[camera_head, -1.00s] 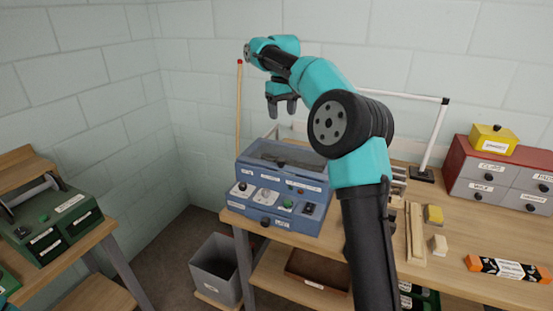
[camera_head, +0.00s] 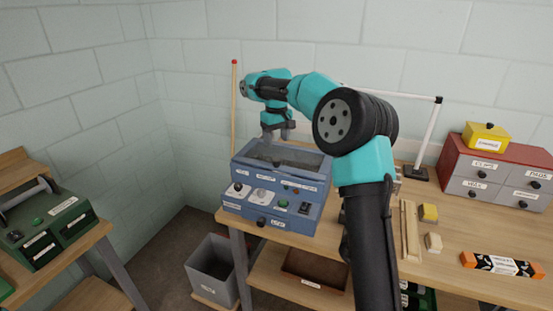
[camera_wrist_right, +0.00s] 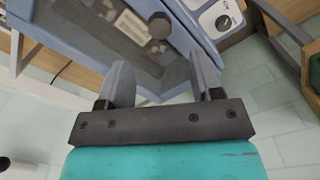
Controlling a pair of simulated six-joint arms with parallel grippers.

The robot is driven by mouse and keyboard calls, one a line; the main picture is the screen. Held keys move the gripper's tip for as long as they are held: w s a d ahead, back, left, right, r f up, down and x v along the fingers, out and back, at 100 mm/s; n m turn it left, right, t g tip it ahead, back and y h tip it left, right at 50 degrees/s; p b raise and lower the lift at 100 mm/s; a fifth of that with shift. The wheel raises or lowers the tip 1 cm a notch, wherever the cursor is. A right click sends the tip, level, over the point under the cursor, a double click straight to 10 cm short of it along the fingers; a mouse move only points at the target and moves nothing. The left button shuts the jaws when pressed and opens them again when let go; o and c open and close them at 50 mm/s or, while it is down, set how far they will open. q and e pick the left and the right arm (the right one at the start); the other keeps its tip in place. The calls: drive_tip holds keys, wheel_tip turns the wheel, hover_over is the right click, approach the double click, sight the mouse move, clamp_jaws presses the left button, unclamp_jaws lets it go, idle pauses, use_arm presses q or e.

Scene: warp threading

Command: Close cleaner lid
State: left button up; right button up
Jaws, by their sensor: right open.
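The cleaner (camera_head: 270,211) is a blue box at the left end of the bench, with knobs, a green button and labels on its front. Its lid (camera_head: 300,159) is a blue-framed, dark see-through panel on top. I cannot tell whether the lid is fully down. My right gripper (camera_head: 278,137) is open and empty, pointing down over the rear part of the cleaner's top. In the right wrist view, the open fingers (camera_wrist_right: 159,65) are over the see-through panel (camera_wrist_right: 95,35), near a dark round knob (camera_wrist_right: 160,25). Contact is unclear. My left gripper is out of view.
A thin wooden rod (camera_head: 234,108) with a red tip stands behind the cleaner. A green machine (camera_head: 46,228) sits on the left bench.

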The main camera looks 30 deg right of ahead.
sight(277, 159)
wheel_tip(277, 159, down, 8)
drive_tip(key=shift+f, duration=0.15)
idle(0.4)
clamp_jaws()
idle(0.3)
